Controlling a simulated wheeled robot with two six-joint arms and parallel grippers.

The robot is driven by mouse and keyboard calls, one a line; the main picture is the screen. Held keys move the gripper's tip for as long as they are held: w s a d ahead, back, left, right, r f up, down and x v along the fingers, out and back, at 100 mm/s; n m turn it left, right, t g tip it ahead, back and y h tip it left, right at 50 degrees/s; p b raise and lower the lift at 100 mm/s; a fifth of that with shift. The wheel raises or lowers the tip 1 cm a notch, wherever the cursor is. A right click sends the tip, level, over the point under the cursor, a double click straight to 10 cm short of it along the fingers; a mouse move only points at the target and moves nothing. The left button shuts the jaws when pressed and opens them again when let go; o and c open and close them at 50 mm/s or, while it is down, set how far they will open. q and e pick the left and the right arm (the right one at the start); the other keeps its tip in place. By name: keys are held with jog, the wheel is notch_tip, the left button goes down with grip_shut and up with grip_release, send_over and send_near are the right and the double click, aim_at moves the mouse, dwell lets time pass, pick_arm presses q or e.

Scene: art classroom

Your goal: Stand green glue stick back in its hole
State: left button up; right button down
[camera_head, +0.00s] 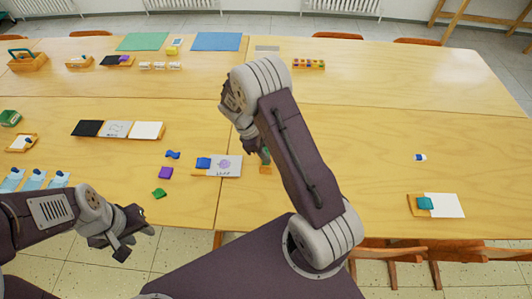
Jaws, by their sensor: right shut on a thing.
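A small dark green stick, which looks like the green glue stick (265,156), shows just below my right gripper (258,148) near the middle of the table. My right gripper is shut on it, and the hand and forearm hide much of it. A small orange-brown wooden block (265,170) lies directly below the stick. I cannot tell whether the stick touches it or sits in a hole. My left gripper (138,243) is open and empty, off the table's front edge at lower left.
A card with a blue piece (203,163) lies just left of the block. Purple (165,173) and green (159,193) pieces lie further left. A tray of cards (90,128) stands beyond them. At right are a white card with a teal piece (445,205) and free table (400,140).

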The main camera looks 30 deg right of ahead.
jog(key=shift+f, duration=0.7)
dwell(0.9)
jog(key=c, duration=1.1)
grip_release()
jog(key=shift+o, duration=1.1)
notch_tip(320, 180, up, 6)
jog(key=p, duration=0.5)
jog(key=shift+p, duration=0.4)
